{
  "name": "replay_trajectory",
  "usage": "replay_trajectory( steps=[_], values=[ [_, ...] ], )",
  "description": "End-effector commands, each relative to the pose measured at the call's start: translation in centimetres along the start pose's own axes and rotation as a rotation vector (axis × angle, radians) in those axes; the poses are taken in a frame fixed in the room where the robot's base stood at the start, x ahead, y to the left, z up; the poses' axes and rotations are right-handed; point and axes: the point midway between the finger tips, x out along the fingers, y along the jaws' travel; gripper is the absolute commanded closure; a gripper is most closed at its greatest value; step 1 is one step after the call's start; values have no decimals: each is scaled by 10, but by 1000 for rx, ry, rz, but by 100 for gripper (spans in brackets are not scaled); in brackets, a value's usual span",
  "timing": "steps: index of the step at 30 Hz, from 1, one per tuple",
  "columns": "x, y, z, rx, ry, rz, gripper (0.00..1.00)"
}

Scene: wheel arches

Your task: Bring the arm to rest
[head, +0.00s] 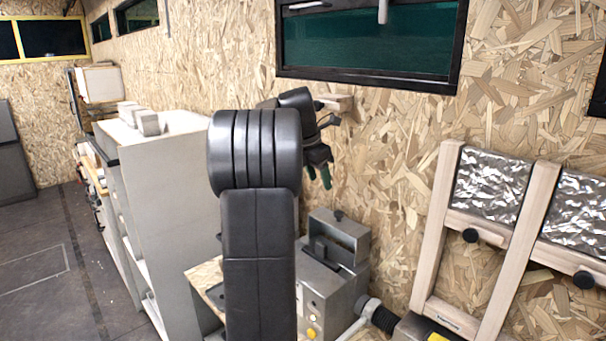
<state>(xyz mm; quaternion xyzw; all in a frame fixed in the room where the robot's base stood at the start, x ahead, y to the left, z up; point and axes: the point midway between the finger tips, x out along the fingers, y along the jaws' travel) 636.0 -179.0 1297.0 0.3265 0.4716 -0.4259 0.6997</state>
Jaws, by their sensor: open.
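My arm stands upright in the middle of the head view, its dark links raised in front of the chipboard wall. My gripper (320,178) shows to the right of the upper link, with its green-tipped fingers pointing down. It is open, and no object shows between the fingers. It hangs above a grey metal machine (338,238) and is apart from it. Part of my wrist is hidden behind the arm's thick joint.
A white shelf unit (170,190) stands close on the left, with grey blocks (147,122) on top. A wooden frame with silvery panels (490,185) leans at the right wall. A dark window (368,42) is above. Open floor (40,250) lies at far left.

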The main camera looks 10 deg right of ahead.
Motion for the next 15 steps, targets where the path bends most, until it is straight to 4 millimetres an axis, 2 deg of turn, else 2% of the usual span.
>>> replay_trajectory(
  steps=[5, 15],
  values=[
    [19, 0, 0, -1, 2, -4, 49],
    [85, -1, 0, 0, 3, -5, 49]
  ],
)
